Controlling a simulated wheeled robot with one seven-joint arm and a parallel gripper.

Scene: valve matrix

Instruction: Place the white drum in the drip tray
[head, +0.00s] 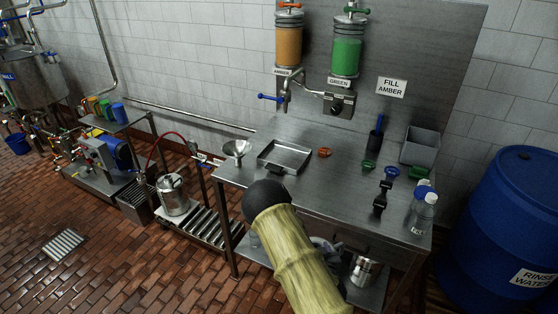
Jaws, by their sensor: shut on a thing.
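The drip tray (285,157) is a shallow square metal tray on the left part of the steel bench top. It looks empty. I cannot make out a white drum anywhere in the head view. My arm, in a pale yellow ribbed sleeve with a dark rounded end, rises from the bottom and covers part of the bench's front edge. My gripper cannot be made out, so what it holds is hidden. A greyish shape behind the sleeve, under the bench top, is too covered to name.
The steel bench (330,178) also carries a funnel (237,149), several small coloured valve pieces, a grey bin (420,147) and clear bottles (423,213) at right. Amber (289,44) and green (347,55) tanks hang above. A blue barrel (505,225) stands right. Brick floor is open at left.

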